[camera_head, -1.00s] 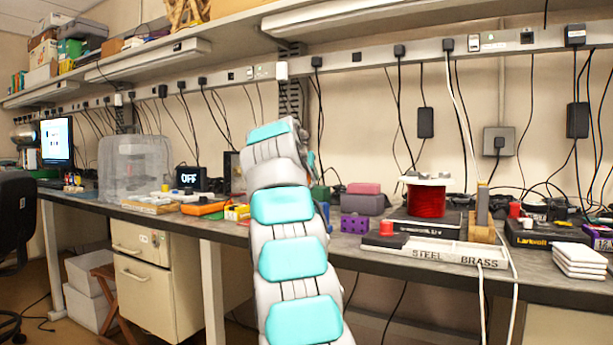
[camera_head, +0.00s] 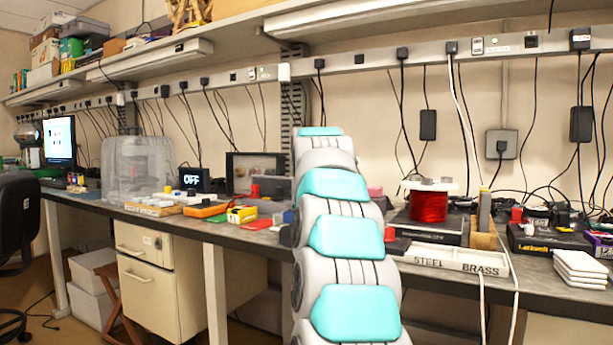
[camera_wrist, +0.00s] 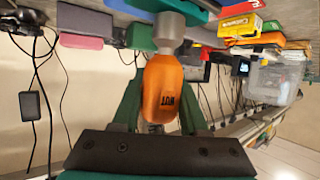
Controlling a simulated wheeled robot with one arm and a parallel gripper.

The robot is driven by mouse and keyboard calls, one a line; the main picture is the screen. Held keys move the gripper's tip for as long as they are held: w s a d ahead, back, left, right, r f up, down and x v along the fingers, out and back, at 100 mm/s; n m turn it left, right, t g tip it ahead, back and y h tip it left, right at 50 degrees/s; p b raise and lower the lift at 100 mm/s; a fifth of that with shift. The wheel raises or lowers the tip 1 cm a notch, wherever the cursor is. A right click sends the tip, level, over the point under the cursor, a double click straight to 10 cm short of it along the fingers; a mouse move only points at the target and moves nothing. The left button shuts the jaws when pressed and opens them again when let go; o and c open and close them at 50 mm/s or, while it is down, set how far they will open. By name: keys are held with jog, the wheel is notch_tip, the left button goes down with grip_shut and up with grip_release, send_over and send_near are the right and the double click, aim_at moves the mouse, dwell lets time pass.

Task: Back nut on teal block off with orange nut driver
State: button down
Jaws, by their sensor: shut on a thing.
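My gripper (camera_wrist: 160,105) is shut on the orange nut driver (camera_wrist: 170,88), with a dark green finger on each side of its handle. Whether the driver's tip touches anything cannot be seen. In the head view my arm hides the gripper and driver.
A tray (camera_head: 455,259) marked STEEL and BRASS lies on the bench right of my arm. A red spool (camera_head: 428,204), white tiles (camera_head: 580,266) and a small display reading "OFF" (camera_head: 193,179) stand along the bench. Purple (camera_wrist: 84,19) and pink (camera_wrist: 80,42) blocks show in the wrist view.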

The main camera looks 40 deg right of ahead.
jog(key=shift+s+d+n+t+y+p, duration=0.2)
jog(key=shift+d+n+t+y+p, duration=0.15)
jog(key=shift+n+y+p, duration=0.2)
jog(key=shift+f+n+t+y, duration=0.1)
jog(key=shift+n+t+y, duration=0.25)
jog(key=shift+n+y, duration=0.4)
jog(key=shift+c, duration=2)
grip_release()
jog(key=shift+s+d, duration=0.15)
jog(key=shift+d, duration=0.05)
jog(key=shift+a, duration=0.25)
